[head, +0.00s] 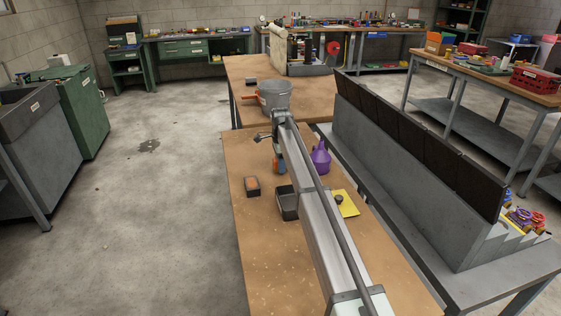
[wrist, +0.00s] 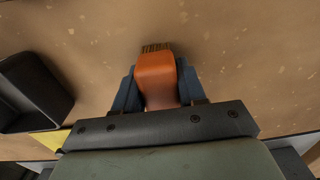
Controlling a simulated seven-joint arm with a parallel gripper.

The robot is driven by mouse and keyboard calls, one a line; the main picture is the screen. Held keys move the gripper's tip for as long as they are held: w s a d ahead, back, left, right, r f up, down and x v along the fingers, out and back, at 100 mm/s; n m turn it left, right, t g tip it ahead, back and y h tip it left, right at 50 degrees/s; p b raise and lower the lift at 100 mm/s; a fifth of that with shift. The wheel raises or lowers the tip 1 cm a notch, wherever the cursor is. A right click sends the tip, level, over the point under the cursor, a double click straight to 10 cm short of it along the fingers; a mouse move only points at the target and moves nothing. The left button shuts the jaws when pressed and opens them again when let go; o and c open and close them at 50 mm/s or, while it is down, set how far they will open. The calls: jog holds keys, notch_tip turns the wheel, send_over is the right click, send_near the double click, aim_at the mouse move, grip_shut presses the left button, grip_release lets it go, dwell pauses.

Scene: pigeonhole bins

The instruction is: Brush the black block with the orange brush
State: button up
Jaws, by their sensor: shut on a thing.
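The orange brush (wrist: 157,80) is clamped between the two blue-grey fingers of my gripper (wrist: 158,92) in the wrist view. Its dark bristles point to the top of that picture, over bare tabletop. In the head view my gripper (head: 279,166) is low over the near wooden table and partly hidden by my arm. The black block (head: 252,186) lies on that table, to the left of my gripper and apart from it. Its top has a brownish-orange patch. The block does not show in the wrist view.
A black open bin (head: 288,205) stands close by; it also shows in the wrist view (wrist: 35,90). A purple bottle (head: 320,158) and a yellow sheet (head: 347,205) are to the right. A grey bucket (head: 275,95) stands behind. The table's left part is mostly clear.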

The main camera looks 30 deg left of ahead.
jog(key=o, duration=1)
jog(key=shift+f, duration=0.1)
jog(key=c, duration=1.1)
jog(key=shift+c, duration=0.5)
jog(key=shift+r, duration=4)
